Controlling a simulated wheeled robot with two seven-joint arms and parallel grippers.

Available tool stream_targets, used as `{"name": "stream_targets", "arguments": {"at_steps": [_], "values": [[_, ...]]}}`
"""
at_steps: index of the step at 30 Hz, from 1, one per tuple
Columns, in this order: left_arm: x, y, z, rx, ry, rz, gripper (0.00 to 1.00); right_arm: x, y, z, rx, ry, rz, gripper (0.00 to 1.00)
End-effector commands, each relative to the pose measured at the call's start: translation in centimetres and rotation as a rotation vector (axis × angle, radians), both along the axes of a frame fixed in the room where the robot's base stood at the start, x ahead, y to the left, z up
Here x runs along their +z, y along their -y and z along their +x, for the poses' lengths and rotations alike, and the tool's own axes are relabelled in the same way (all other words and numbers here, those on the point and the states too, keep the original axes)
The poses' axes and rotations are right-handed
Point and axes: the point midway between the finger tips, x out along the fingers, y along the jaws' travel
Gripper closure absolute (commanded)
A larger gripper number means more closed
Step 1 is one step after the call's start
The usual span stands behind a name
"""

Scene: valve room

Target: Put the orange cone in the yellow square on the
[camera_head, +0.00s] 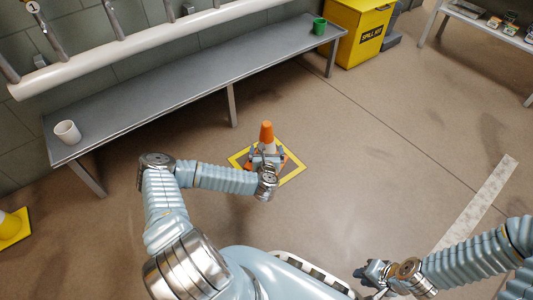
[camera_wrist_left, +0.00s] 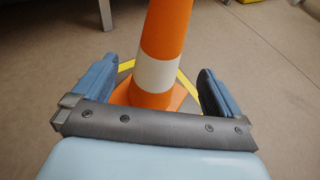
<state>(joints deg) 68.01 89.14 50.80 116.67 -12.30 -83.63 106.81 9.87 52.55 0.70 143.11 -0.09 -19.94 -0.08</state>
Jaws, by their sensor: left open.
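The orange cone (camera_head: 266,132) with a white band stands upright inside the yellow square (camera_head: 295,176) marked on the floor. The cone also shows in the left wrist view (camera_wrist_left: 170,35), with its base low and part of the yellow line (camera_wrist_left: 186,84) behind it. My left gripper (camera_head: 267,158) is open, its two fingers on either side of the cone with gaps visible in the wrist view (camera_wrist_left: 155,85). My left wrist hides part of the cone's base and the square. My right gripper (camera_head: 370,278) is at the lower right, away from the cone; its fingers are too small to read.
A grey bench (camera_head: 170,95) runs along the wall, with a white cup (camera_head: 67,132) and a green mug (camera_head: 319,26) on it. A yellow spill kit box (camera_head: 358,32) stands beyond it. A yellow object (camera_head: 12,228) is at far left.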

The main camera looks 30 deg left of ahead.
Motion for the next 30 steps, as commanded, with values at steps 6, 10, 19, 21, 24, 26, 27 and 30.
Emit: {"name": "stream_targets", "arguments": {"at_steps": [6,10,19,21,24,26,27,30], "values": [[1.3,1.7,-2.9,-0.001,-0.001,-0.001,0.00,0.9,0.0,-0.1,0.002,-0.002,0.000,0.77],[1.4,4.0,-3.1,-0.098,-0.038,0.050,0.00,1.0,0.0,-0.1,0.002,-0.002,0.000,0.77],[-2.3,23.5,-11.2,-1.516,-0.386,1.044,0.00,0.9,0.0,-0.1,0.002,-0.002,0.000,0.77],[-2.9,24.4,-15.3,-1.851,-0.391,1.321,0.00,0.9,0.0,-0.1,0.002,-0.002,0.000,0.77],[-2.7,23.7,-19.7,-2.222,-0.341,1.618,0.00,0.9,0.0,-0.1,0.001,-0.003,0.000,0.77],[-2.3,23.0,-21.5,-2.379,-0.294,1.736,0.00,0.9,0.0,-0.1,0.001,-0.003,0.000,0.77],[-2.0,22.6,-22.5,-2.459,-0.263,1.791,0.00,0.9,0.0,-0.1,0.001,-0.003,0.000,0.77],[-1.5,22.0,-23.8,2.501,0.198,-1.813,0.00,0.9,0.0,-0.1,0.001,-0.003,0.000,0.77]]}}
